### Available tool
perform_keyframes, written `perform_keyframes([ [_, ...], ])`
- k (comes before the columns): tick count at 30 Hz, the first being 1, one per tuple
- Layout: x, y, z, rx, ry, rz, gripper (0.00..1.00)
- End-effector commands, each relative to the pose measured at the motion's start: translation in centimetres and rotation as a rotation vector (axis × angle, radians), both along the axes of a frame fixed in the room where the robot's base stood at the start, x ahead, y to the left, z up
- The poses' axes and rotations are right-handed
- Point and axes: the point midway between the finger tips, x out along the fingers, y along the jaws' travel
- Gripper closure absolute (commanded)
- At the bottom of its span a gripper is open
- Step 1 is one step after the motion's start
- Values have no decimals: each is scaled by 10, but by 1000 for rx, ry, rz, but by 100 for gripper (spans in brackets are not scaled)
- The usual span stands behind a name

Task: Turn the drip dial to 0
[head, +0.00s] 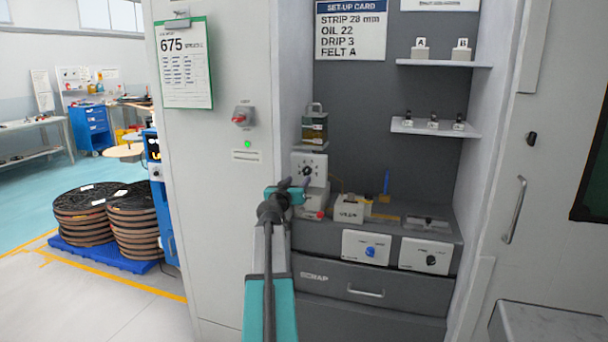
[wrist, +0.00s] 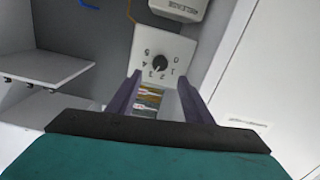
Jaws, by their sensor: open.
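The drip dial (head: 307,171) is a small dark knob on a white plate, beneath the oil bottle (head: 314,128). In the wrist view, the dial (wrist: 159,66) is ringed by the numbers 0 to 5; I cannot make out its pointer setting for sure. My gripper (head: 294,184) is in front of the plate in the head view and partly covers its lower part. In the wrist view, my gripper (wrist: 158,100) has its purple fingers apart, with the dial beyond their tips. Nothing is held, and no contact with the dial shows.
A set-up card (head: 350,30) on the back wall reads DRIP 3. A white felt block (head: 348,211) stands right of the dial unit. A blue knob (head: 370,251) and a black knob (head: 431,260) sit on lower panels. The cabinet's left wall is close to my arm.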

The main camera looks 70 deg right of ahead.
Motion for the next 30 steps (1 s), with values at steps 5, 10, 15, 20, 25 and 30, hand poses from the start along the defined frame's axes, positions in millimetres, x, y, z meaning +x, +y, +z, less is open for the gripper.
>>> perform_keyframes([
  [5, 1, -19, 1, 1, 0, -1, 54],
  [10, 2, -35, 1, 1, 1, -2, 54],
  [15, 3, -51, 1, 1, 0, -1, 54],
  [20, 4, -65, 1, 1, 0, -1, 54],
  [25, 4, -80, 1, 0, 1, -2, 54],
  [30, 4, -90, 0, 0, 0, -1, 54],
])
